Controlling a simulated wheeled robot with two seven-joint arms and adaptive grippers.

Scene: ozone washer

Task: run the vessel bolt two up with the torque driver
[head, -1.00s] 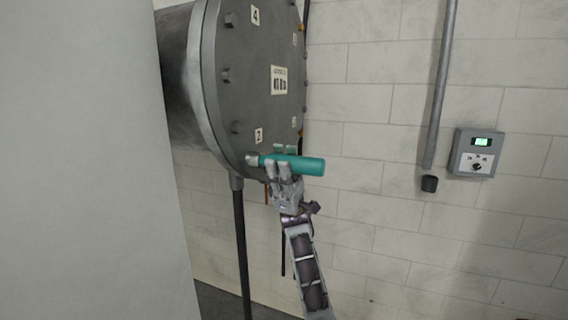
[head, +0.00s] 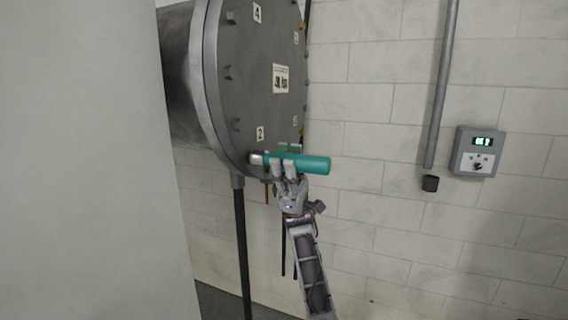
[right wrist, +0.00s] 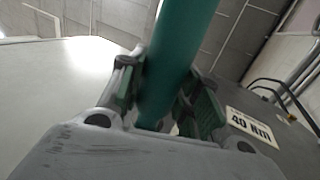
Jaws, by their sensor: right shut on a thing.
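The torque driver (head: 312,164) is a teal cylinder with a short metal nose at its left end. My right gripper (head: 285,165) is shut around its body and holds it roughly level, nose toward the vessel. In the right wrist view the teal driver (right wrist: 178,55) runs up between the finger pads. The vessel cover (head: 255,90) is a round grey flange with bolts around its rim. The number two label (head: 260,133) is just above the driver's nose. The nose is at the cover's lower edge; I cannot tell whether it touches a bolt. My left gripper is not in view.
A grey control box (head: 476,151) with a lit green display is on the brick wall at the right. A vertical pipe (head: 440,90) runs beside it. A plain pale surface (head: 85,160) fills the left side. A plate reading 40 Nm (right wrist: 252,124) shows in the right wrist view.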

